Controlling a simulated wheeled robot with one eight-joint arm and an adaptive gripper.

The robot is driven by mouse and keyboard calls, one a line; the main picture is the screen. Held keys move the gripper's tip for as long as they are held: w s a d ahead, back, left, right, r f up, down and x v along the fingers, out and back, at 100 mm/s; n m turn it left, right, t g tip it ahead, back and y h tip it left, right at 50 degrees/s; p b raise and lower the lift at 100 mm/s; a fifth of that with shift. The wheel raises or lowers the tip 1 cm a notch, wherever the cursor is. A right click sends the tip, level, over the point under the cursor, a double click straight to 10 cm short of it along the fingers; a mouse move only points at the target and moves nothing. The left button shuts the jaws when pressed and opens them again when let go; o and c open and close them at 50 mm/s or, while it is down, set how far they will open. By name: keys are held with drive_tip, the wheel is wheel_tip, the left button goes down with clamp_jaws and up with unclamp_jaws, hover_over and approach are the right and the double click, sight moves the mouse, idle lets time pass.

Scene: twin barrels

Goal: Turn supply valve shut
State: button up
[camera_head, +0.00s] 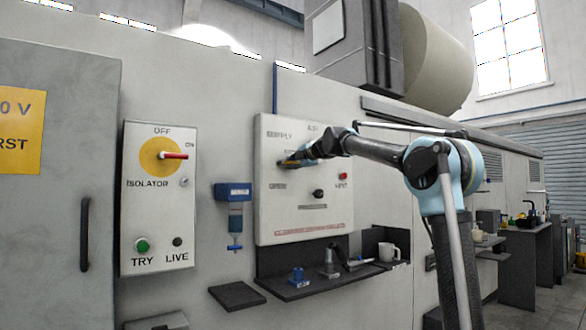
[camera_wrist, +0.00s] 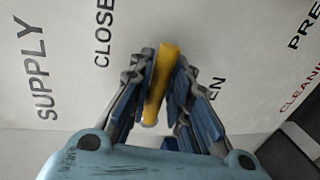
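The supply valve's yellow handle (camera_head: 287,163) is on the white panel (camera_head: 325,215), under the SUPPLY label. My gripper (camera_head: 292,162) is at the handle, reaching in from the right. In the wrist view the yellow handle (camera_wrist: 161,82) lies between the two fingertips of my gripper (camera_wrist: 164,76). The blue finger pads appear to press on both its sides. The handle runs roughly level across the panel, between the CLOSED label (camera_wrist: 104,34) and the partly hidden OPEN label (camera_wrist: 217,92). The fingers hide part of the valve's base.
A black knob (camera_head: 319,194) and red button (camera_head: 342,176) sit on the same panel. The isolator box (camera_head: 158,215) and a blue device (camera_head: 234,192) are to the left.

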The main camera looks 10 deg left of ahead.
drive_tip(key=shift+o, duration=0.9)
drive_tip(key=v, duration=1.2)
